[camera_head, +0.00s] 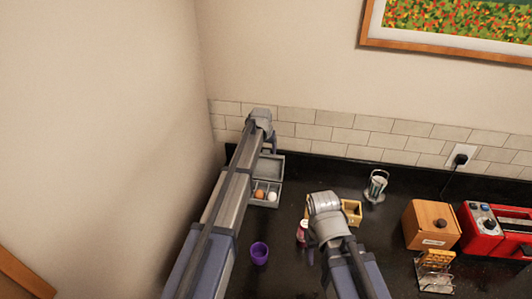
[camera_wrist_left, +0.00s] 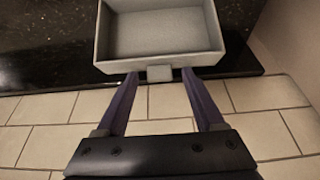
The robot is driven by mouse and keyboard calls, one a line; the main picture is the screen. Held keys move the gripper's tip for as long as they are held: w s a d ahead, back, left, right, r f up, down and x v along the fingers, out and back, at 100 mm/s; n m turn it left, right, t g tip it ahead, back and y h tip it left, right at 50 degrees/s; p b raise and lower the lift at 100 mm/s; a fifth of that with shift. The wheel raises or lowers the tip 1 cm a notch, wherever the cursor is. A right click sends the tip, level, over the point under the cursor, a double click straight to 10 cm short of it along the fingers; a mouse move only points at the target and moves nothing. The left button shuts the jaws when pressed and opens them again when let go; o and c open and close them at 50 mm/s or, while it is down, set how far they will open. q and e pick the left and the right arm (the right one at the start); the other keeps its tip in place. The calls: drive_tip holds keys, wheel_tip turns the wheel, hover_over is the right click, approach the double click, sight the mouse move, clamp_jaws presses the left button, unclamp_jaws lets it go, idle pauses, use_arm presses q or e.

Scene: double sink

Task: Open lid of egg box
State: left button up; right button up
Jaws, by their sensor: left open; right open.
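The grey egg box (camera_head: 265,205) stands on the dark counter near the left wall, partly hidden by my left arm. A brown egg (camera_head: 259,194) and a white egg (camera_head: 272,196) show in it. Its lid (camera_head: 268,167) is swung back toward the tiled wall, with its hollow inside showing. In the left wrist view the lid (camera_wrist_left: 160,35) has a small tab (camera_wrist_left: 160,73) between my fingertips. My left gripper (camera_head: 271,146) is open at the lid's far edge, fingers apart around the tab. My right gripper (camera_head: 314,250) is open over the counter, away from the box, its fingers largely hidden.
A purple cup (camera_head: 259,254) and a small red-and-white jar (camera_head: 302,231) stand near my arms. A wooden holder (camera_head: 351,212), glass jar (camera_head: 376,187), wooden box (camera_head: 431,225), toast rack (camera_head: 436,271) and red toaster (camera_head: 487,238) stand to the right. The tiled wall (camera_head: 330,133) is behind.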

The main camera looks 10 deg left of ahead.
use_arm(q)
drive_tip(key=shift+c, duration=0.2)
clamp_jaws()
idle(0.3)
idle(0.8)
